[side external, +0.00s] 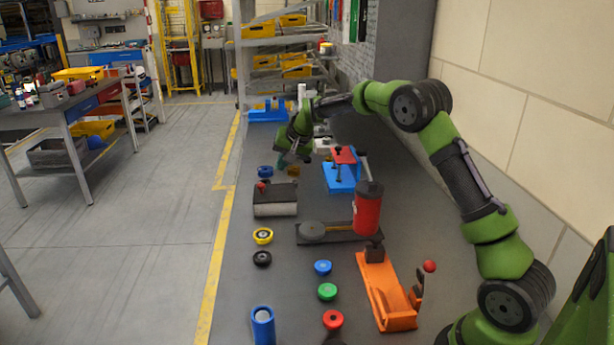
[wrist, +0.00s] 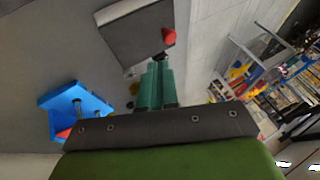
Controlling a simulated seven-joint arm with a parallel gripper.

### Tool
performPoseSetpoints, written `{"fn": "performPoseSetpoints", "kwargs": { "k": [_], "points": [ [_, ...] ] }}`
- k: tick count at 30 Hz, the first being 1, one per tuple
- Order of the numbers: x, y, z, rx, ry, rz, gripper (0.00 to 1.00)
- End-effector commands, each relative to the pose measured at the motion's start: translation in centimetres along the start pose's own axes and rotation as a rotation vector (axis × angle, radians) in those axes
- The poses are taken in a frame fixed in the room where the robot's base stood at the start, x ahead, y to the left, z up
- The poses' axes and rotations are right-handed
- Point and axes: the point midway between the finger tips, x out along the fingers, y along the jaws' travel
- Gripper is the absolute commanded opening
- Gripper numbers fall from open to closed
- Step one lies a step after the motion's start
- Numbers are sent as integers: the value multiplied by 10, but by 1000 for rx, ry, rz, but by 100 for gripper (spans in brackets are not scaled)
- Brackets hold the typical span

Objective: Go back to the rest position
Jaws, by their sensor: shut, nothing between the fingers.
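My gripper (side external: 284,160) is at the far part of the grey work surface in the side view, low over it, with the arm stretched out from the right. In the wrist view its two green fingers (wrist: 159,68) are together and hold nothing. A blue disc (side external: 265,171) and a small brownish disc (side external: 293,171) lie just in front of it in the side view. Whether the fingers touch anything is too small to tell.
A grey box with a dark top and red knob (side external: 275,200) stands close by. A blue fixture with a red part (side external: 340,176) stands to the right. Nearer are a red cylinder (side external: 367,210), an orange fixture (side external: 387,292) and several coloured discs. A shelf rack (side external: 285,40) stands behind.

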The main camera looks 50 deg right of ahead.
Motion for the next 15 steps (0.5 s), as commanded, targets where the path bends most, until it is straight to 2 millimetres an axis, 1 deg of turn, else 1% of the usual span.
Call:
{"fn": "performPoseSetpoints", "kwargs": {
  "k": [2, 3, 5, 8, 9, 11, 12, 14, 15],
  "points": [
    [5, 10, 13, -2, -34, 23, 0],
    [4, 16, 22, -7, -56, 35, 0],
    [-6, 20, 36, -19, -82, 45, 0],
    [-38, 21, 64, -51, -123, 46, 0],
    [-53, 20, 76, -66, -135, 42, 0],
    [-76, 20, 94, -90, -151, 36, 0],
    [-92, 20, 108, -109, -161, 30, 0],
    [-116, 21, 128, -136, -173, 20, 0],
    [-132, 23, 142, -155, -179, 12, 0]
  ]
}}
